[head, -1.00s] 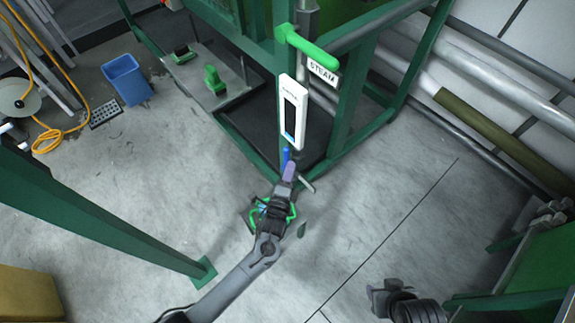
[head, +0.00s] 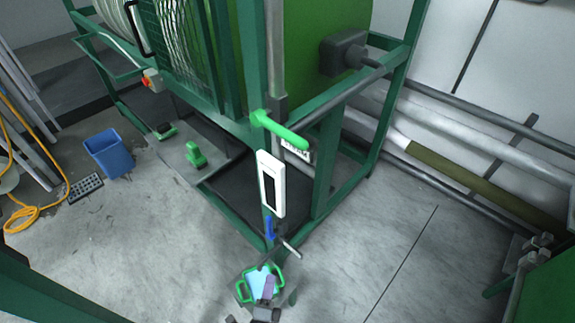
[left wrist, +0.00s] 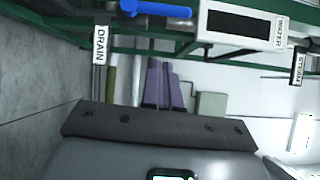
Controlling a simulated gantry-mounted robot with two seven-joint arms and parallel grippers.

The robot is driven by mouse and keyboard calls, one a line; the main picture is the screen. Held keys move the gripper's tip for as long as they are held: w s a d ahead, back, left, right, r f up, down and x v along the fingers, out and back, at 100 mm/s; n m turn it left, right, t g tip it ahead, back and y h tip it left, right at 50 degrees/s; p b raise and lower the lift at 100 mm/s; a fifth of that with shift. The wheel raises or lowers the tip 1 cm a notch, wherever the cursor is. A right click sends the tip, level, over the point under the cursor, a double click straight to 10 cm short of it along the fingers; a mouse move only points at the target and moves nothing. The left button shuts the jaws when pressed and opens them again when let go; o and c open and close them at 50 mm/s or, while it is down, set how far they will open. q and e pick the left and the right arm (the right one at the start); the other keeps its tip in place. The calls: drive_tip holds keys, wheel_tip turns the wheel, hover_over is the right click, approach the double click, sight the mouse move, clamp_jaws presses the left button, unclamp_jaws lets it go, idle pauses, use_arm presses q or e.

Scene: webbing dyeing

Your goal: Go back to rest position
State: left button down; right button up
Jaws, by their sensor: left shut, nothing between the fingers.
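My left gripper (head: 268,287) is at the bottom of the head view, with purple fingertips shut and empty. In the left wrist view its purple fingers (left wrist: 163,85) lie close together with nothing between them. It is apart from the blue handle (head: 269,228), which hangs below the white gauge panel (head: 271,184). My right gripper is not in view.
A green machine frame (head: 322,165) stands ahead, with a green lever (head: 279,129) by the STEAM label. A DRAIN label (left wrist: 100,45) shows in the left wrist view. A blue bin (head: 109,154) and yellow hose (head: 38,212) are left.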

use_arm(q)
drive_tip(key=s+a+r+n+g+y, duration=0.25)
drive_tip(key=s+a+n+g, duration=0.4)
drive_tip(key=a, duration=0.55)
drive_tip(key=s+a+r+n+g, duration=0.2)
drive_tip(key=s+r+n+g, duration=0.15)
drive_tip(key=s+n, duration=0.3)
drive_tip(key=s+a+r+n+g, duration=0.25)
drive_tip(key=s+n+g, duration=0.2)
drive_tip(key=s, duration=0.25)
wheel_tip(320, 180, up, 33)
drive_tip(key=p, duration=3.2)
drive_tip(key=shift+d+f+n, duration=0.15)
drive_tip(key=shift+d+n, duration=0.3)
